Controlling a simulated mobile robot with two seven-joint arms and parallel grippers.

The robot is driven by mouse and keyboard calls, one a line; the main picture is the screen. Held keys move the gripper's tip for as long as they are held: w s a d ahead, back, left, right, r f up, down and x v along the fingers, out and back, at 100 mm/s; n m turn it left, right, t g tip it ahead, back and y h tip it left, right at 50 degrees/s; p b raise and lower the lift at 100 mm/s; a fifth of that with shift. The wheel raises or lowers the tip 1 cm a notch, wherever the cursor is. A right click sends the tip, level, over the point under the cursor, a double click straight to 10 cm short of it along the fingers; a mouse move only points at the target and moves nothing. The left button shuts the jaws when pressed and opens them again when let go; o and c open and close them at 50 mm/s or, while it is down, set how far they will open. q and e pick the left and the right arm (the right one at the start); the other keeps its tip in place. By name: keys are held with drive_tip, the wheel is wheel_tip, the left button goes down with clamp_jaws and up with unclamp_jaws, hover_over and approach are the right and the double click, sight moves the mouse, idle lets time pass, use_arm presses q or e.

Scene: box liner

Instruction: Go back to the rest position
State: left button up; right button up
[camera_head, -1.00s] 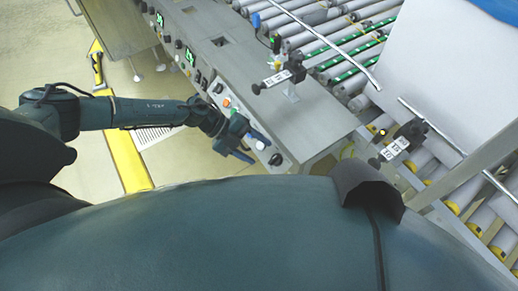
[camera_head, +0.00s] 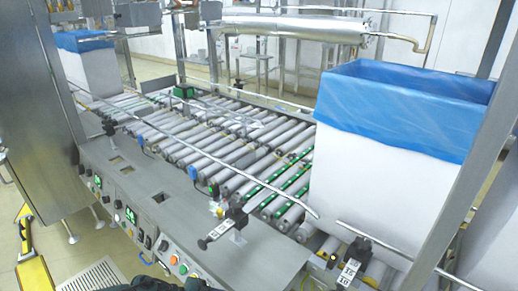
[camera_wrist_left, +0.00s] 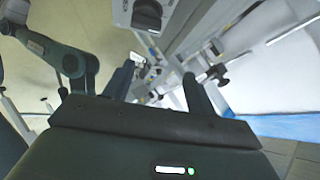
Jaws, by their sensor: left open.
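My left gripper (camera_wrist_left: 158,88) shows in the left wrist view, with its two dark fingers spread apart and nothing between them. Beyond the fingers is a grey machine panel with knobs, partly blurred. In the head view only a dark sliver of my own arm shows at the bottom edge, by the control panel (camera_head: 160,257). My right gripper is in neither view.
A white box with a blue liner (camera_head: 405,110) stands at the right on the roller conveyor (camera_head: 200,140). Another lined box (camera_head: 88,65) is at the back left. A metal guide rail (camera_head: 225,167) crosses the rollers. Floor shows at the lower left.

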use_arm(q)
drive_tip(key=s+d+r+n+t+h+p, duration=0.2)
drive_tip(key=s+d+r+n+t+p, duration=0.2)
drive_tip(key=d+r+n+t, duration=0.55)
drive_tip(key=s+a+n+y+p, duration=0.3)
drive_tip(key=s+a+n+y, duration=0.5)
drive_tip(key=a+n, duration=0.5)
drive_tip(key=shift+s+n+y, duration=0.15)
drive_tip(key=shift+n+y, duration=0.8)
drive_tip(key=shift+y, duration=0.25)
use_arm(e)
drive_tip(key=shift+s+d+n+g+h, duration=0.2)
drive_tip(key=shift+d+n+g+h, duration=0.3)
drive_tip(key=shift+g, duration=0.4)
use_arm(q)
drive_tip(key=shift+g, duration=0.25)
